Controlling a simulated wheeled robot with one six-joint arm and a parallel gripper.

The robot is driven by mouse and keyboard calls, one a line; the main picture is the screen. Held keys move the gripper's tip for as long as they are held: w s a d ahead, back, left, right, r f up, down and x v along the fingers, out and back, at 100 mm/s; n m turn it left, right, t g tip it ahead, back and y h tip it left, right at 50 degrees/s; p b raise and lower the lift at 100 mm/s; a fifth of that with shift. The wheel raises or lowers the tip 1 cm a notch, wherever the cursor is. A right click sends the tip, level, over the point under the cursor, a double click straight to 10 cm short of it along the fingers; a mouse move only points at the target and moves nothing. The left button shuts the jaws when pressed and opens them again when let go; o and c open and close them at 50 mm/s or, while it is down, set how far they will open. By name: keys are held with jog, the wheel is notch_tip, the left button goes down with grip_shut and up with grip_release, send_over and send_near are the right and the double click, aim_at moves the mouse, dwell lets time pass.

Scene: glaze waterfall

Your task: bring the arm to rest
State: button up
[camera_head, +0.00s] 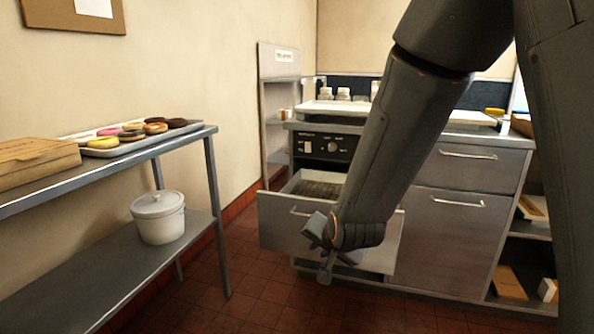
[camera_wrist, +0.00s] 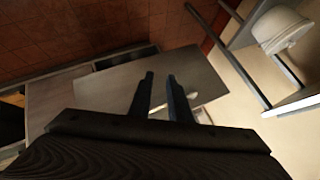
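My gripper (camera_head: 325,262) hangs at the end of my arm in the head view, in front of the pulled-out drawer (camera_head: 280,222) of the metal counter. My forearm hides part of the drawer and counter in the head view.
A steel shelf table (camera_head: 185,138) at left bears a tray of doughnuts (camera_head: 103,143) and a cardboard box (camera_head: 35,160). A white lidded pot (camera_head: 158,220) stands on its lower shelf. The tiled floor (camera_head: 260,305) between table and counter is clear.

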jog(key=s+d+r+n+g, duration=0.2)
jog(key=s+n+g, duration=0.1)
jog(key=s, duration=0.6)
jog(key=s+d+r+n+g+h+p, duration=0.1)
jog(key=s+r+n+g, duration=0.2)
jog(key=s, duration=0.7)
jog(key=s+d+r+n+g, duration=0.2)
jog(key=s+n+g, duration=0.1)
jog(key=s, duration=0.6)
jog(key=d+r+m+h+p, duration=0.1)
jog(key=d+r+m+p, duration=0.2)
jog(key=d+r+p, duration=0.5)
jog(key=p, duration=0.7)
jog(key=shift+d+r+p, duration=0.15)
jog(key=shift+d+p, duration=0.05)
jog(key=shift+p, duration=0.2)
